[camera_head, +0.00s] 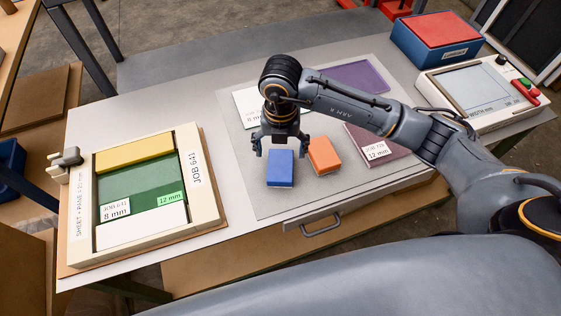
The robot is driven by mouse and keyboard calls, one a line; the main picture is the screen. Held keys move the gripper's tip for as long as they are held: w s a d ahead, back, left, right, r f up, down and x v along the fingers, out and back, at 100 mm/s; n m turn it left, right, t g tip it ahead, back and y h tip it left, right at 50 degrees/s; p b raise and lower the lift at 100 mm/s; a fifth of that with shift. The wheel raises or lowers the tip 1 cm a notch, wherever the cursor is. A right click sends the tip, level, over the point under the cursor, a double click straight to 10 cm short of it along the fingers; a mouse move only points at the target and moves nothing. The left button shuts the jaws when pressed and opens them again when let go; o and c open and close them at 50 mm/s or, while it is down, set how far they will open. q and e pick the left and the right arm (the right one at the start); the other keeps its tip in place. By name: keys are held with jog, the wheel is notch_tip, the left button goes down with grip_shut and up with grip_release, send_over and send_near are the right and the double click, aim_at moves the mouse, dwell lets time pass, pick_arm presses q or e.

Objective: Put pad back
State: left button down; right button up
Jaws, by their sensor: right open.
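My right gripper (281,148) reaches in from the right, pointing down with its fingers spread. It is right at the far edge of a small blue block (280,168); I cannot tell whether it touches it. An orange block (323,155) lies just right of the blue one. Both lie on a grey mat (260,203). Which thing is the pad is not marked. A cream frame (187,219) labelled JOB 641 stands at the left, holding a yellow strip (134,152), a green sheet (140,180) and a white strip (143,228). My left gripper is out of view.
A white card (248,105), a purple sheet (358,77) and a dark plum sheet labelled 12 mm (400,158) lie on the mat. A blue box with red top (436,32) and a control unit with screen (477,90) stand at the right. A drawer handle (321,226) sticks out in front.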

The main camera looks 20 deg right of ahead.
aim_at(281, 165)
notch_tip(281, 165, up, 5)
jog(key=shift+r+b, duration=0.1)
jog(key=shift+b, duration=0.35)
jog(key=shift+s, duration=0.1)
